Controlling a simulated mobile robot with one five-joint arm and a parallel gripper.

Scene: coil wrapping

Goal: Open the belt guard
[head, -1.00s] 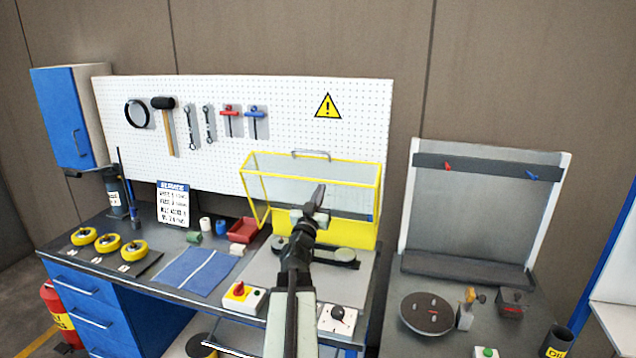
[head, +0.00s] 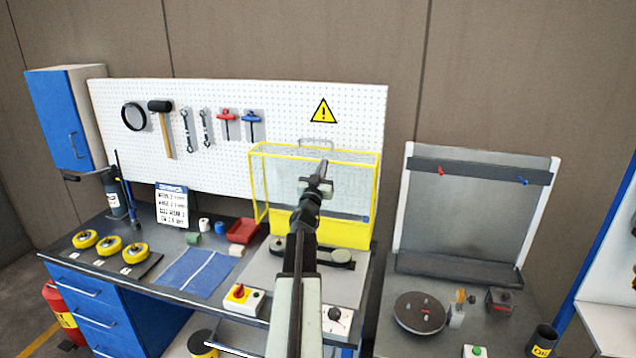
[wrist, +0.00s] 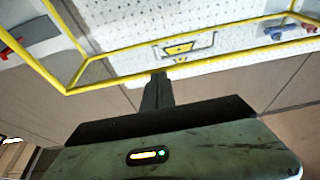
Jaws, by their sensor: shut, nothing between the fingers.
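The belt guard (head: 371,190) is a clear box with a yellow frame at the back right of the left bench. It appears tipped up, with its grey handle (head: 316,142) at the top, against the pegboard. In the wrist view the guard's yellow bar (wrist: 225,66) crosses the upper part, and the handle (wrist: 213,42) shows just beyond it. My gripper (head: 323,165) is shut and empty, in front of the guard. In the wrist view its fingertips (wrist: 158,78) overlap the yellow bar. I cannot tell whether they touch it.
The belt unit (head: 338,257) lies below the guard. A red-yellow button box (head: 240,296) and a dial box (head: 337,318) stand at the bench front. A red bin (head: 242,231) is left of the guard. A second bench with a round plate (head: 419,312) stands right.

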